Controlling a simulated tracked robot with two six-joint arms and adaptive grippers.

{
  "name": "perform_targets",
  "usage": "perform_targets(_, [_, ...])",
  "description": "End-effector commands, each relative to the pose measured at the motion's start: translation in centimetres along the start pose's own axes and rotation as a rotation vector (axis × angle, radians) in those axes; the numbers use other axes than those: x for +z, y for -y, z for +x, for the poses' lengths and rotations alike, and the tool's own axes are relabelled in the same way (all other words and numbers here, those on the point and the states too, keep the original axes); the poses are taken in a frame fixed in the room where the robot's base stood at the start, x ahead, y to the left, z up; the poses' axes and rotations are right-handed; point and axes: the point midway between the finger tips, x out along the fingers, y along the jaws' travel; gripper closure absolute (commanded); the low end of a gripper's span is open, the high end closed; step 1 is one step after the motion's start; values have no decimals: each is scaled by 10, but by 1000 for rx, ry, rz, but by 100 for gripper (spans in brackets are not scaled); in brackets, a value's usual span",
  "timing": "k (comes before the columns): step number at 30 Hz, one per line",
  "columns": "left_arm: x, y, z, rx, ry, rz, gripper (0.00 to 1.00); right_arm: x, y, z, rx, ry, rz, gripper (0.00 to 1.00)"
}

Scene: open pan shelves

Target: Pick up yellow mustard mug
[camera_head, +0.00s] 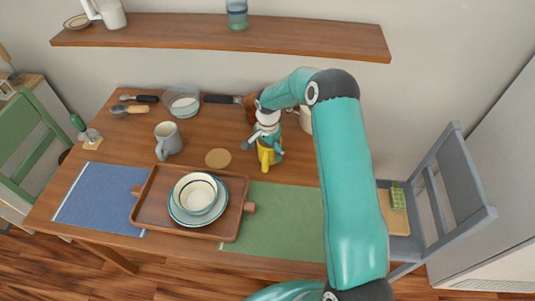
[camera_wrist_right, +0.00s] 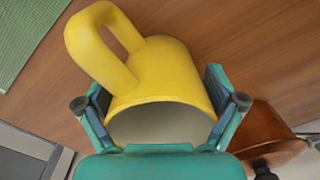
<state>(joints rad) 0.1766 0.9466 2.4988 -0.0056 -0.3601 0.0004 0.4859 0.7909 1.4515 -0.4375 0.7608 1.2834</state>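The yellow mustard mug (camera_head: 265,158) stands on the wooden table, partly covered by my right gripper (camera_head: 267,142) just above it. In the wrist view the mug (camera_wrist_right: 165,75) fills the middle, its open rim facing the camera and its handle at the upper left. The right gripper's two fingers (camera_wrist_right: 160,105) are spread on opposite sides of the mug body. I cannot tell whether both pads press on it. My left gripper is not in view.
Left of the mug are a round cork coaster (camera_head: 218,158), a grey mug (camera_head: 168,140) and a wooden tray (camera_head: 150,203) with stacked dishes. A green placemat (camera_head: 283,222) lies in front. A brown object (camera_wrist_right: 268,130) is close to the right finger. A wall shelf (camera_head: 220,35) hangs behind.

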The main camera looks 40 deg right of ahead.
Motion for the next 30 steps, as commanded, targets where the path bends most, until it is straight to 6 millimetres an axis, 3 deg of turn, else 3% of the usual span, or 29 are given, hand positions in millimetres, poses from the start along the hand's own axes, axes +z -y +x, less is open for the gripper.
perform_targets(1, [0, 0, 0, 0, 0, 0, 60, 0, 0, 1, 1, 1, 0, 27])
perform_targets(8, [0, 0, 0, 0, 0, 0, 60, 1, -1, 2, 4, 2, -1, 62])
perform_targets(25, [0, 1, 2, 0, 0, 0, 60, 2, -2, -1, 9, 5, -2, 64])
perform_targets(27, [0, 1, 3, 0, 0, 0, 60, 2, -2, -6, 8, 5, -2, 82])
perform_targets(30, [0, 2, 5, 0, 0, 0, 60, 2, -1, -18, 6, 4, -2, 90])
